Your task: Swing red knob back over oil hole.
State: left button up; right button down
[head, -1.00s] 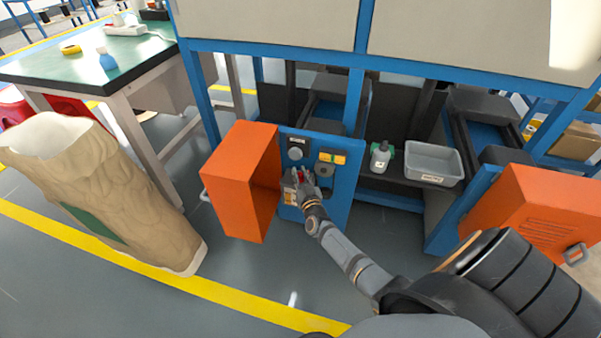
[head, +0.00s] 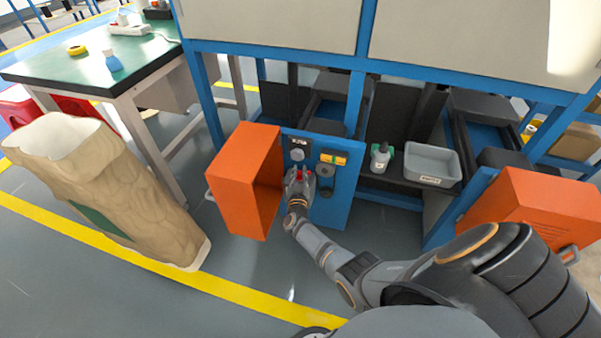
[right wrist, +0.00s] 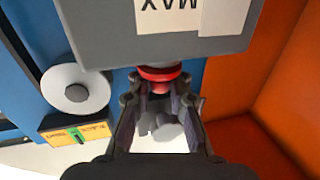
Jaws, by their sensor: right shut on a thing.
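The red knob (head: 299,175) is on the blue machine panel (head: 330,208), beside the open orange door. It also shows in the right wrist view (right wrist: 160,73), at the edge of a grey block (right wrist: 155,38) marked "MAX" upside down. My right gripper (head: 299,179) reaches it from below. Its fingers (right wrist: 158,88) are shut on the red knob, one on each side. The oil hole cannot be made out; the block and gripper cover that area. My left gripper is not in view.
The open orange door (head: 240,185) stands close left of my right gripper. A round grey dial (right wrist: 75,88) and an orange-green label (right wrist: 78,132) are on the panel. A grey bin (head: 432,164) and a bottle (head: 380,157) sit on the shelf to the right.

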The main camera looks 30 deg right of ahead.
jog(key=shift+w+a+m+g+h, duration=0.1)
jog(key=shift+w+m+g+h, duration=0.05)
jog(key=shift+m+g+h, duration=0.3)
jog(key=c, duration=1.3)
grip_release()
jog(key=shift+o, duration=0.2)
jog(key=shift+s+a, duration=0.1)
jog(key=shift+s, duration=0.1)
jog(key=v, duration=1.1)
jog(key=shift+s+a, duration=0.2)
jog(key=shift+f, duration=0.1)
